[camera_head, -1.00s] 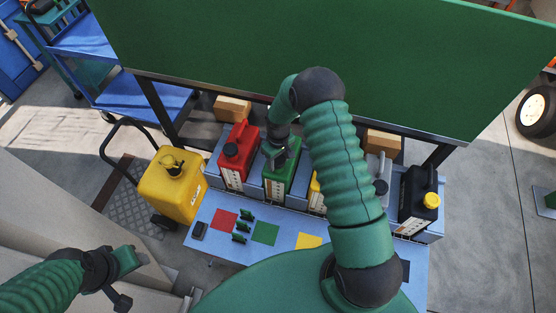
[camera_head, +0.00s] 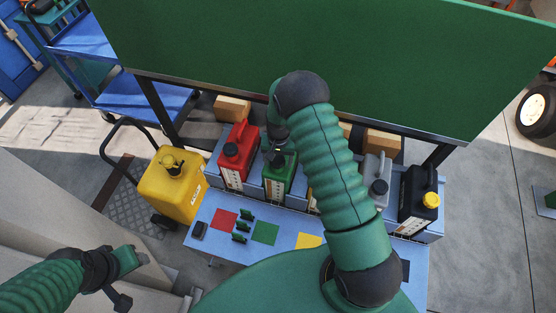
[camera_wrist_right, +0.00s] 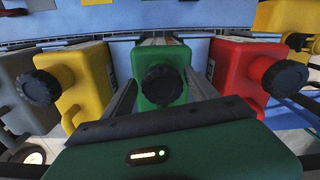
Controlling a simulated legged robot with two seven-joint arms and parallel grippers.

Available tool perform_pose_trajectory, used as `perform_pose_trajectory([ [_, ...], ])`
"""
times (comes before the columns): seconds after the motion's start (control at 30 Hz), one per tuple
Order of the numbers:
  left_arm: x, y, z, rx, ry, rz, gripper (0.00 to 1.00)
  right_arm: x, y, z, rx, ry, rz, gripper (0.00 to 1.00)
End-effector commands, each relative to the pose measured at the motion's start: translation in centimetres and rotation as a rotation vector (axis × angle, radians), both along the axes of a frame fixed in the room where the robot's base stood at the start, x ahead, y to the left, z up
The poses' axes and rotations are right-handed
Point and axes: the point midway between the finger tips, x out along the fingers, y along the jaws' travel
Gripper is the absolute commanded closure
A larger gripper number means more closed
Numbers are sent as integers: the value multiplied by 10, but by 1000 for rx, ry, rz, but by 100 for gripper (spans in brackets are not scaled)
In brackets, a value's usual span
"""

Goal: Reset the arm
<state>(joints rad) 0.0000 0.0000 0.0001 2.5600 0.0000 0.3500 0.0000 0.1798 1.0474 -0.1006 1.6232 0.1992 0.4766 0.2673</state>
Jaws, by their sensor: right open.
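My right arm reaches over the workbench, and my right gripper (camera_head: 279,152) is above the green canister (camera_head: 279,180), partly hidden by the arm. In the right wrist view its two fingers (camera_wrist_right: 160,95) stand apart, with the green canister's black cap (camera_wrist_right: 163,85) showing between them. I cannot tell whether they touch it. My left gripper (camera_head: 128,275) is at the lower left, away from the bench; its jaw state is unclear.
A red canister (camera_head: 238,158), a grey one (camera_head: 376,178) and a black one (camera_head: 418,200) stand in the row. A yellow one shows in the wrist view (camera_wrist_right: 82,85). A large yellow can (camera_head: 172,187) stands left. Coloured squares mark the bench (camera_head: 280,215). A green board (camera_head: 330,60) rises behind.

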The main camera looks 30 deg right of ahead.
Motion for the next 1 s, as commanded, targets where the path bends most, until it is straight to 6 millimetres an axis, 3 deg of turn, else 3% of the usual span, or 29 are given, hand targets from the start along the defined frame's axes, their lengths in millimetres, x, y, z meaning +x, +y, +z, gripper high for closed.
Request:
perform_pose_trajectory([
  [0.17, 0, 0, 10, 0, 0, 0, 46, 0, 0, 12, 0, 0, 2, 33],
  [0.7, 0, 0, 58, 0, 0, 0, 46, 0, 0, 78, -1, -1, 3, 33],
  [1.0, 0, 0, 58, 0, 0, 0, 46, 0, 0, 80, 0, 0, 3, 33],
])
